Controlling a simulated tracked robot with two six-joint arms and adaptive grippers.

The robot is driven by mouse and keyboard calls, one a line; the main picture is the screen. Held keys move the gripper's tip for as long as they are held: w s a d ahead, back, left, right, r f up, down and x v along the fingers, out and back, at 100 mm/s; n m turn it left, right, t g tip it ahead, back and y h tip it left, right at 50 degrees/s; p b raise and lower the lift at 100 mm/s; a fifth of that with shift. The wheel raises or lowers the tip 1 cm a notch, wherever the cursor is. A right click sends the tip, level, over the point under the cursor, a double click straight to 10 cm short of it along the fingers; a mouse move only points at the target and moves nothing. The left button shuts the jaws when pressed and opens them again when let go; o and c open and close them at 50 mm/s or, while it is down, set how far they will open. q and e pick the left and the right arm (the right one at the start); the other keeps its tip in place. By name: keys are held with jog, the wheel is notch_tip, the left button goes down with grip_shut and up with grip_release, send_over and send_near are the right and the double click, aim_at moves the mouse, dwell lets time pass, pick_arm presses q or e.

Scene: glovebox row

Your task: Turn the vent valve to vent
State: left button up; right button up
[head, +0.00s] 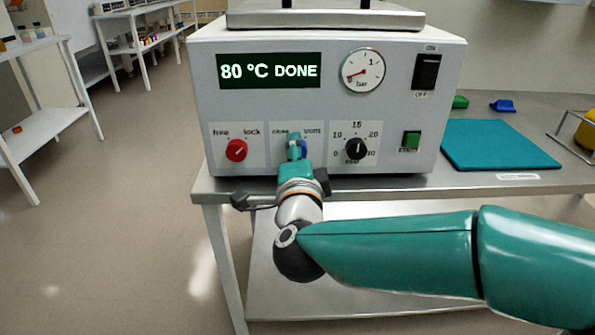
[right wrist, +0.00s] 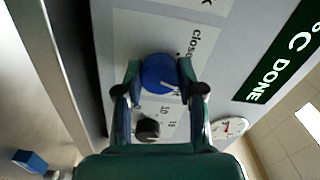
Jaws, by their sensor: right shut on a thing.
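The vent valve is a blue round knob (head: 303,149) on the front panel of a grey-white machine (head: 330,85), under the labels close and vent. My right gripper (head: 297,146) is in front of it and covers most of it in the head view. In the right wrist view the blue knob (right wrist: 159,73) sits between the two fingertips of my right gripper (right wrist: 160,88), which is shut on its sides. A pale line on the knob slants down and right in that view, away from the word close. The left gripper is out of view.
A red knob (head: 236,150) is left of the valve, a black dial (head: 356,149) right of it. The display reads 80 °C DONE; the gauge (head: 362,71) needle is near the low end. A teal mat (head: 500,145) lies on the bench to the right.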

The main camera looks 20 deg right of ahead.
jog(key=shift+s+d+f+m+b, duration=0.1)
jog(key=shift+f+m+b, duration=0.1)
jog(key=shift+m+b, duration=1.15)
jog(key=shift+f+m+b, duration=0.15)
jog(key=shift+m+b, duration=1.05)
jog(key=shift+m, duration=0.15)
jog(key=o, duration=1.1)
jog(key=shift+r, duration=0.1)
jog(key=shift+o, duration=0.2)
jog(key=shift+r, duration=0.1)
